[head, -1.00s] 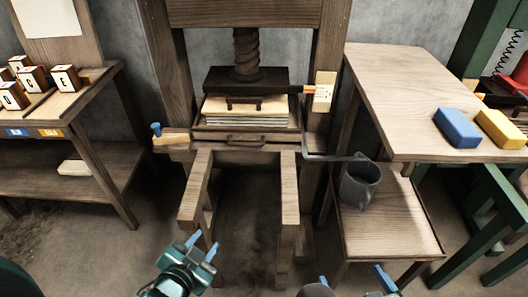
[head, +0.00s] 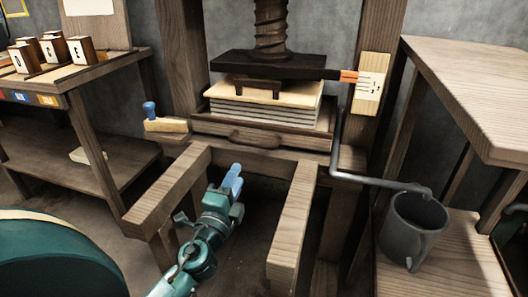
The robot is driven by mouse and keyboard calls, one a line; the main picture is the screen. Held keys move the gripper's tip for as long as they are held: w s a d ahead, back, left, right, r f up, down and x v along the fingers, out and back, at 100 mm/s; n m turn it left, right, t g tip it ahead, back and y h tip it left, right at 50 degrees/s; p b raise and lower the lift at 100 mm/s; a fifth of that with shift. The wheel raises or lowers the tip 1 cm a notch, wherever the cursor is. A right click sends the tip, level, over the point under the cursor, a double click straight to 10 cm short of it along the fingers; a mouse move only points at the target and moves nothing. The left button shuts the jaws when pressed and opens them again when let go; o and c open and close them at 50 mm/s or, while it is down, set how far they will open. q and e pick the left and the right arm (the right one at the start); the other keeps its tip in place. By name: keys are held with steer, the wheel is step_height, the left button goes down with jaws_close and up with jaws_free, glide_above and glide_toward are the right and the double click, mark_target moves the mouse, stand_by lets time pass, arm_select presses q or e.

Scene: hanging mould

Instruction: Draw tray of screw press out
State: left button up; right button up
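The screw press tray (head: 213,131) is a shallow dark wooden tray under the press. It has a brown curved handle (head: 255,139) on its front. A stack of white sheets (head: 265,112) with a light board on top lies in it, under the dark pressing plate (head: 272,66). My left gripper (head: 234,177) is between the two front rails, a little below and in front of the handle, apart from it and pointing up toward it. Its blue fingers overlap in this view, so their opening is unclear. My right gripper is not in view.
The left rail (head: 168,197) and right rail (head: 293,225) flank the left gripper. A blue-knobbed wooden tool (head: 165,125) sits left of the tray. Floor shows between the rails.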

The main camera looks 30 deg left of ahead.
mark_target(252, 141)
arm_select(q)
steer(key=p+x, duration=0.1)
steer(key=x, duration=1.1)
steer(key=shift+w+a+r, duration=0.1)
steer(key=shift+w, duration=0.3)
steer(key=shift+c, duration=0.3)
jaws_close()
